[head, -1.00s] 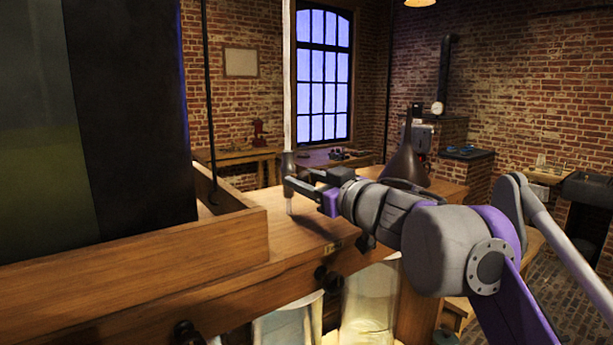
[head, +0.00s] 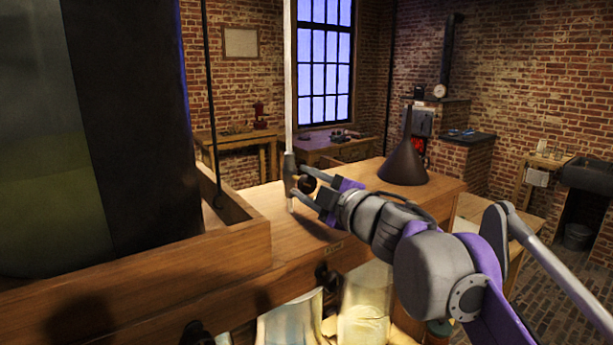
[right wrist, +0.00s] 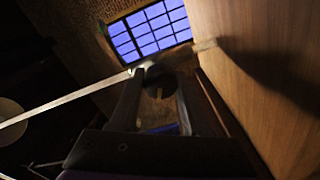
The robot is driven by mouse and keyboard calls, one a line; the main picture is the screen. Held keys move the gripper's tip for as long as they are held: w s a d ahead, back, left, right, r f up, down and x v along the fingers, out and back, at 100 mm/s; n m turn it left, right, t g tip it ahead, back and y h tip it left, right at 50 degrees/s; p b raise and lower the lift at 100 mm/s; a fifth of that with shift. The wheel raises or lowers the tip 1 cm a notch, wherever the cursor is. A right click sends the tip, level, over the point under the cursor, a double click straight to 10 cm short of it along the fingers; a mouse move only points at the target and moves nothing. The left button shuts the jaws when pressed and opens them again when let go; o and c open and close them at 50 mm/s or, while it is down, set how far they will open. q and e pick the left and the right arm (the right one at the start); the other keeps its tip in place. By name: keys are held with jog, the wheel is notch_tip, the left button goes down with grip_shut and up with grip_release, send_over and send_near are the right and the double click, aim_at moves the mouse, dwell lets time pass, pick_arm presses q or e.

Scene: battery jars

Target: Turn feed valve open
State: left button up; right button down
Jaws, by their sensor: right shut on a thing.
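The feed valve (head: 290,174) is a dark fitting on a pale upright tube (head: 288,80) above the wooden bench. A dark round knob with a brassy part (head: 306,184) sticks out from it toward my arm. My right gripper (head: 303,182) has one finger on each side of this knob and is shut on it. In the right wrist view the dark round knob (right wrist: 155,80) shows between the two fingers (right wrist: 157,95). The exact contact is too dark to see. My left gripper is not in view.
A dark cone-shaped funnel (head: 404,165) stands on the bench behind my right arm. A wooden tray rim (head: 160,255) and a large dark vessel (head: 130,120) fill the left. Glass jars (head: 363,305) stand below the bench front, with dark knobs (head: 325,274) above them.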

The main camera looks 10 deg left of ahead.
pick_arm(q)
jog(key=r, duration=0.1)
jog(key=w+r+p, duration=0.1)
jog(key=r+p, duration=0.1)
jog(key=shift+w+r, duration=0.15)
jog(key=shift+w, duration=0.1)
pick_arm(e)
jog(key=n, duration=0.5)
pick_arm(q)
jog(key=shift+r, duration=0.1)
pick_arm(e)
jog(key=shift+n, duration=0.3)
jog(key=shift+f, duration=0.1)
jog(key=shift+c, duration=2)
grip_release()
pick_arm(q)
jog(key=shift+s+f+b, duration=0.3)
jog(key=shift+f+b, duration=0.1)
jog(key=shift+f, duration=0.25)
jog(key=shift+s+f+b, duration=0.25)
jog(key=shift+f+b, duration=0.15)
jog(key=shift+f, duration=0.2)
pick_arm(e)
jog(key=v, duration=1.1)
jog(key=shift+w, duration=0.1)
